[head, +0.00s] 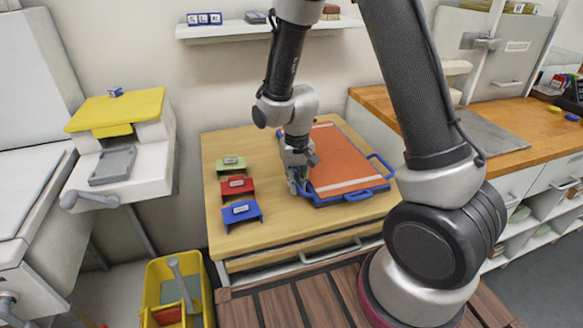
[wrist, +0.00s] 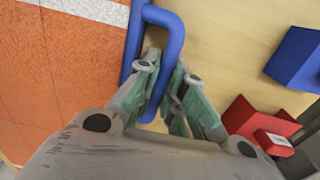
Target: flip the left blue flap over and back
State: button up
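An orange panel with a pale stripe lies in a blue frame (head: 328,200) on the wooden table. My gripper (head: 297,188) is low at the frame's left edge. In the wrist view, the left blue flap shows as a bent blue loop (wrist: 170,32) beside the orange panel (wrist: 55,75). My gripper's fingers (wrist: 163,82) stand close together on both sides of this loop and look shut on it. The loop's lower end is partly hidden by the fingers.
Small green (head: 231,164), red (head: 237,186) and blue (head: 241,213) stands with labels are in a row left of my gripper. A yellow bin (head: 158,272) stands on the floor at lower left. Bare tabletop lies between the stands and the frame.

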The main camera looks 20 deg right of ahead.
notch_tip(320, 180, up, 2)
jog(key=shift+r, duration=0.1)
jog(key=shift+d+r, duration=0.25)
jog(key=shift+r, duration=0.45)
jog(key=shift+d+r, duration=0.25)
jog(key=shift+r, duration=0.45)
jog(key=shift+d+r, duration=1.65)
jog(key=shift+r, duration=0.2)
jog(key=d+r, duration=0.1)
jog(key=d, duration=1)
jog(key=shift+w+r, duration=0.1)
jog(key=shift+r, duration=0.05)
